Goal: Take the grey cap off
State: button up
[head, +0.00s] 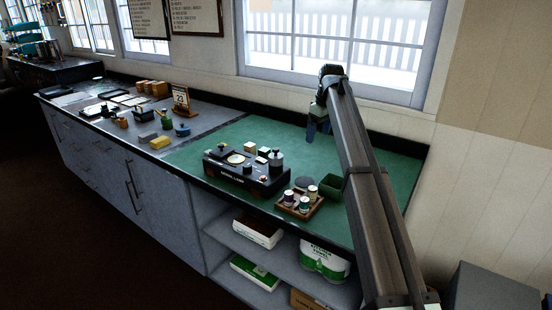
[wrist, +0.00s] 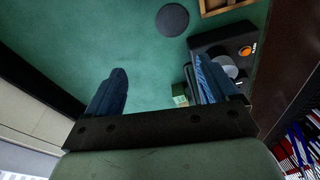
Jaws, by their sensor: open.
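The black device (head: 240,178) sits on the green mat. A dark grey round cap with a small knob (head: 276,160) stands upright at its right rear. A grey round piece on the device shows in the wrist view (wrist: 230,66), partly hidden by the right finger; I cannot tell for certain that it is the same cap. My gripper (head: 318,128) hangs above the mat, behind and to the right of the device. In the wrist view its blue fingers are wide apart (wrist: 160,88), with only green mat and a small part of a box seen between them.
A wooden tray of small jars (head: 299,203), a dark disc (head: 305,182) and a green open box (head: 330,187) are right of the device. Small blocks (head: 250,147) lie behind it. The window wall bounds the back. Mat near my gripper is clear.

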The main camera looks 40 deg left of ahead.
jog(key=n, duration=0.2)
send_near(277, 149)
jog(key=w+r, duration=0.1)
jog(key=r, duration=0.1)
jog(key=shift+g, duration=0.3)
jog(key=f, duration=0.8)
jog(key=shift+s+a+f, duration=0.2)
jog(key=shift+s+a, duration=0.05)
jog(key=shift+a, duration=0.1)
jog(key=shift+s+a+f, duration=0.1)
jog(key=shift+a+f, duration=0.1)
jog(key=shift+f, duration=0.7)
jog(key=shift+a+f, duration=0.15)
jog(key=shift+f, duration=0.75)
jog(key=shift+s+a+f, duration=0.1)
jog(key=shift+a+f, duration=0.1)
jog(key=shift+f, duration=0.7)
jog(key=c, duration=1.1)
jog(key=shift+r, duration=0.1)
